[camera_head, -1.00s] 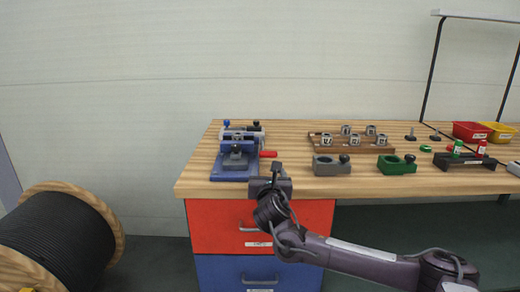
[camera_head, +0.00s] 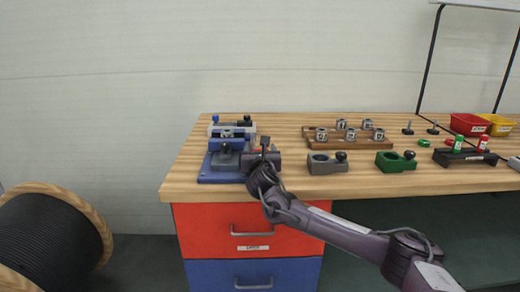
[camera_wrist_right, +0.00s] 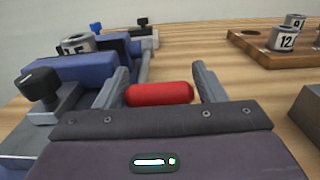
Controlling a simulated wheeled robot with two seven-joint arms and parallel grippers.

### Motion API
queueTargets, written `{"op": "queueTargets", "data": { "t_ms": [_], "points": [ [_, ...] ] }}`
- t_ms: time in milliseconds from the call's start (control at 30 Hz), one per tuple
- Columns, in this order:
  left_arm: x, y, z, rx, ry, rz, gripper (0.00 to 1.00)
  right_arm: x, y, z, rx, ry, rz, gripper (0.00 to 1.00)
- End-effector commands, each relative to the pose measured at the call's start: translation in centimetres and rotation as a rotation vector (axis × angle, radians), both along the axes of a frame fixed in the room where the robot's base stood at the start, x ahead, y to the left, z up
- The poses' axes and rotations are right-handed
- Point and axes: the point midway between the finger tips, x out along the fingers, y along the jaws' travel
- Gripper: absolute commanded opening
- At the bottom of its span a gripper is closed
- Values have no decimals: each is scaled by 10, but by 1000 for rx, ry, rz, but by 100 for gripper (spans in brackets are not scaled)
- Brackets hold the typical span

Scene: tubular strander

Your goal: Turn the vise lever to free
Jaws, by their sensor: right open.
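The blue and grey vise (camera_head: 224,160) stands at the left end of the wooden bench; it also shows at the left of the right wrist view (camera_wrist_right: 85,65). Its red lever handle (camera_wrist_right: 160,93) lies across the space between my right gripper's fingers in the wrist view. My right gripper (camera_head: 262,150) is open at the vise's right side, with one finger (camera_wrist_right: 115,88) left of the handle and the other (camera_wrist_right: 210,85) right of it. I cannot tell whether either finger touches it. My left gripper is not in view.
A wooden tray (camera_head: 380,146) with several numbered grey parts lies to the right. Red (camera_head: 468,125) and yellow (camera_head: 499,127) bins stand at the right. A cable reel (camera_head: 55,235) is on the floor at left.

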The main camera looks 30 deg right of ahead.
Motion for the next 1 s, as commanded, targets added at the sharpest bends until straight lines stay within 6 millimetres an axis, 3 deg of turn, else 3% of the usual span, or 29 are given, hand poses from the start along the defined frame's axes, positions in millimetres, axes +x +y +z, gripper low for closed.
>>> {"op": "queueTargets", "data": {
  "t_ms": [400, 767, 1000],
  "points": [
    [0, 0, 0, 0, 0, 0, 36, 7, -4, -1, 1, 2, 1, 62],
    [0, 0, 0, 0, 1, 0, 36, 7, -4, -1, 1, 2, 1, 15],
    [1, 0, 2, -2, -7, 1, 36, 7, -4, 1, 3, 6, 1, 13]
  ]
}}
